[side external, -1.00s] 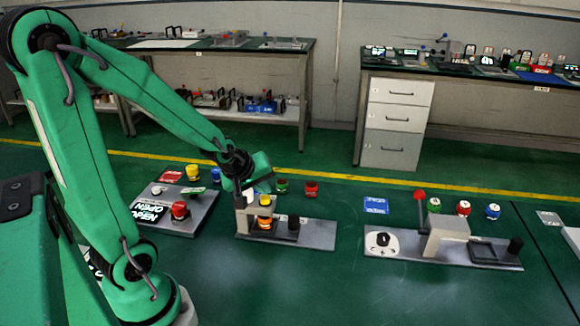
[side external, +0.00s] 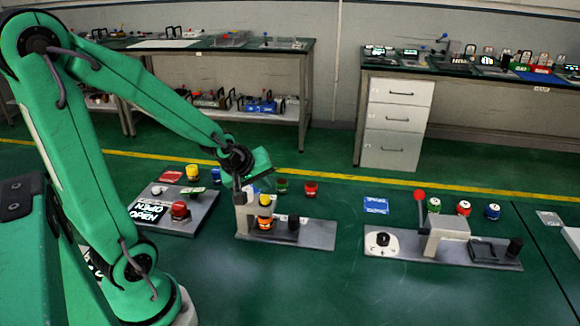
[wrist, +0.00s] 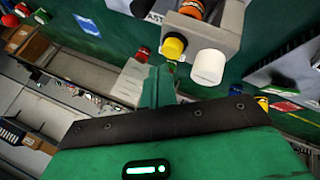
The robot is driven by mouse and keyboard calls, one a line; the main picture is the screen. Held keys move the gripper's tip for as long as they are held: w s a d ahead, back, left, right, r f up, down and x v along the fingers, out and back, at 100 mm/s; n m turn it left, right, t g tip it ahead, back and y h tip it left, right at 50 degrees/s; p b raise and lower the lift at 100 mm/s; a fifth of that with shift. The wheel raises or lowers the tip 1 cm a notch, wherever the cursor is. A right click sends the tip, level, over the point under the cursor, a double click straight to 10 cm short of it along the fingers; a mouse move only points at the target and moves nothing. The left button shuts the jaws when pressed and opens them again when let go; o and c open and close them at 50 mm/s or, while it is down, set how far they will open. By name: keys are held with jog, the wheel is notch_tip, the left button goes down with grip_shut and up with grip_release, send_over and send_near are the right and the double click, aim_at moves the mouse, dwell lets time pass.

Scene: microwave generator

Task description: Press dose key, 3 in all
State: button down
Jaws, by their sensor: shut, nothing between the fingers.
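The middle station (side external: 320,236) is a grey plate with a grey upright block, a yellow cap, an orange piece (side external: 264,224) below it and a dark post. In the wrist view the yellow cap (wrist: 173,46) and a white cylinder (wrist: 208,66) stick out of the grey block (wrist: 229,24). I cannot tell for sure which of them is the dose key. My gripper (side external: 239,183) is shut and empty, just above the left side of the block. Its green finger (wrist: 158,88) points toward the yellow cap in the wrist view; contact cannot be made out.
A left panel (side external: 203,205) carries a red button (side external: 180,210). Small green (side external: 282,186) and red (side external: 311,188) pieces stand behind the middle station. A right station (side external: 447,234) has a red-ball lever (side external: 420,195) and a black knob. Green surface lies clear between stations.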

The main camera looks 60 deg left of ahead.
aim_at(263, 199)
jog(key=shift+r, duration=2.4)
jog(key=s+d+r+m+g+h, duration=0.1)
jog(key=s+d+r+m+h, duration=0.1)
jog(key=s+d+r+m, duration=0.4)
jog(key=s+d+m, duration=0.4)
jog(key=d+m, duration=0.1)
jog(key=m, duration=0.2)
jog(key=shift+s+d+m+h, duration=0.3)
jog(key=shift+s+d+m, duration=0.05)
jog(key=shift+d+m, duration=0.05)
jog(key=shift+r, duration=0.1)
